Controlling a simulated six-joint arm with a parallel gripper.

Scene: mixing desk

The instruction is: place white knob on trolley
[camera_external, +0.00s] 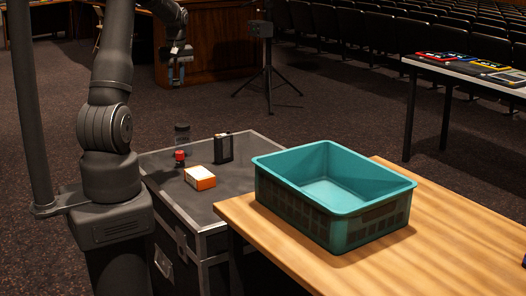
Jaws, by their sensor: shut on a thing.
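My gripper (178,76) hangs in the air at the top, pointing down, past the far edge of the trolley in the picture. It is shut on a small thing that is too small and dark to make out. I cannot pick out a white knob anywhere else in view. The trolley (195,207) is a dark case with metal edges and a grey top, standing between my arm's base and the wooden table. Several small things stand on its top, and part of the top is bare.
On the trolley are an orange and white box (200,178), a red-capped item (180,158), a dark cylinder (182,134) and a black box-like item (223,148). A teal crate (385,190) sits on the wooden table (450,245). A tripod stand (268,75) is behind.

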